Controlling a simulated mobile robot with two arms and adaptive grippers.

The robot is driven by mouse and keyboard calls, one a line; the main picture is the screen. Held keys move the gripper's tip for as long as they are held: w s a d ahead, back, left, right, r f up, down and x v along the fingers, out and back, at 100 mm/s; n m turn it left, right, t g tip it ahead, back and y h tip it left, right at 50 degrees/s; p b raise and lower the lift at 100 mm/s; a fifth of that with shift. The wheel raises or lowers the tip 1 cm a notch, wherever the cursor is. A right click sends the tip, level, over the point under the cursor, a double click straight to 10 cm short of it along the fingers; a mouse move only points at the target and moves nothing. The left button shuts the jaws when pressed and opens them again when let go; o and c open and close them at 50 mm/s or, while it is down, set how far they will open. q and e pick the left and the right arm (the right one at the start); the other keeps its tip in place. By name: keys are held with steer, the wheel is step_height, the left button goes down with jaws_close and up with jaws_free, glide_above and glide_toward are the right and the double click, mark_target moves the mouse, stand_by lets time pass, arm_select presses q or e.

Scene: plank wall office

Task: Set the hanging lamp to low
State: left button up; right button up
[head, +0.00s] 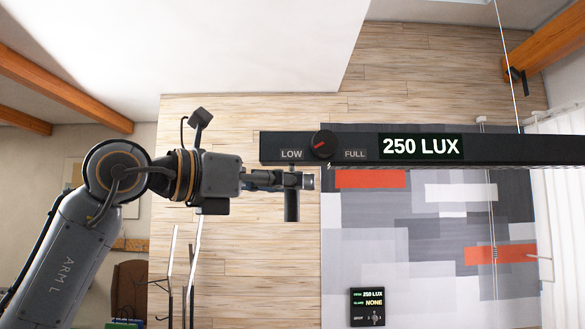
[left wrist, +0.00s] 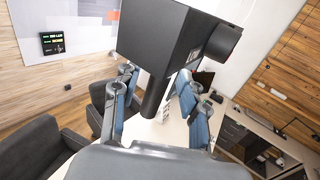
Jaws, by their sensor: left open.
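The hanging lamp (head: 480,149) is a long black bar across the right of the head view, its display reading 250 LUX. Near its left end is a round dial (head: 323,144) with a red mark, between the words LOW and FULL. A short dark post (head: 292,207) hangs below that end. My left gripper (head: 301,180) is open at the post, just below the bar. In the left wrist view, the post (left wrist: 155,97) lies between the spread fingers of the gripper (left wrist: 158,105); contact cannot be told. The dial (left wrist: 222,42) sticks out of the lamp's side there. My right gripper is not in view.
A small wall panel (head: 368,306) also reads 250 LUX, with NONE below it. A thin cable (head: 507,55) runs up from the bar. Dark chairs (left wrist: 40,145) and a cabinet (left wrist: 245,145) stand below in the left wrist view. A coat stand (head: 180,280) is at lower left.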

arm_select(q)
steer(key=shift+w+d, duration=0.35)
steer(key=shift+d, duration=0.15)
jaws_close()
steer(key=shift+f, duration=0.1)
